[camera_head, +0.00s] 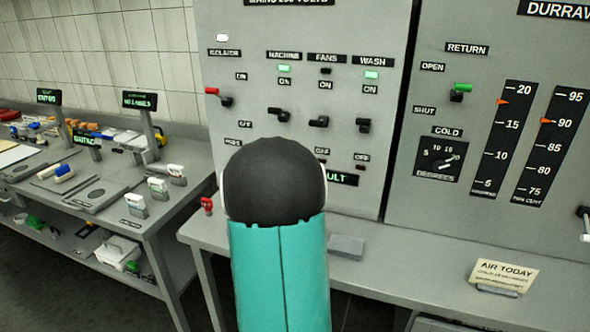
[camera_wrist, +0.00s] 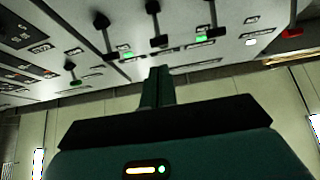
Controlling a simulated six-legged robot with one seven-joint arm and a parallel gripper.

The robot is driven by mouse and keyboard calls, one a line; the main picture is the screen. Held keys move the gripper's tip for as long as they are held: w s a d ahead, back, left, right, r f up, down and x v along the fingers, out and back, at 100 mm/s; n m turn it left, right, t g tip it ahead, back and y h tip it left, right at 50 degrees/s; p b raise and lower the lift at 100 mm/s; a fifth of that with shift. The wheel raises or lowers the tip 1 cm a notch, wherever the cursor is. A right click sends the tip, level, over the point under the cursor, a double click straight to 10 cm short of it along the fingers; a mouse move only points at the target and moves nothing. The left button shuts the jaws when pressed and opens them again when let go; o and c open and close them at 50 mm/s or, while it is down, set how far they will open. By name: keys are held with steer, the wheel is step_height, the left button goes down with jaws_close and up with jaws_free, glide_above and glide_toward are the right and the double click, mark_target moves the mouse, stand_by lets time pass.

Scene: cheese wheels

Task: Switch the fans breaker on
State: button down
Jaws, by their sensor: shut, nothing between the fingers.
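The fans breaker (camera_head: 319,121) is a black lever on the grey panel, between the machine breaker (camera_head: 281,115) and the wash breaker (camera_head: 363,126). The small lamp above it (camera_head: 326,71) is dark, while the machine and wash lamps are green. My gripper is hidden behind my dark and teal arm in the head view. In the wrist view my gripper (camera_wrist: 158,75) shows narrow shut fingers, empty, pointing at the panel. There the fans lever (camera_wrist: 153,10) appears just beyond the fingertips; I cannot tell whether they touch it.
The red isolator lever (camera_head: 220,96) is left of the machine breaker. A shelf (camera_head: 400,255) juts out below the panel, with a grey block (camera_head: 346,247) on it. A cluttered bench (camera_head: 105,205) is at the left. The return lever (camera_head: 461,91) is on the right panel.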

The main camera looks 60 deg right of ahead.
mark_target(312, 125)
steer(key=x, duration=1.1)
steer(key=shift+d+r, duration=0.2)
steer(key=shift+s, duration=0.1)
steer(key=shift+d+r+y, duration=0.1)
steer(key=shift+r+y, duration=1)
steer(key=shift+r, duration=0.55)
steer(key=shift+f, duration=0.1)
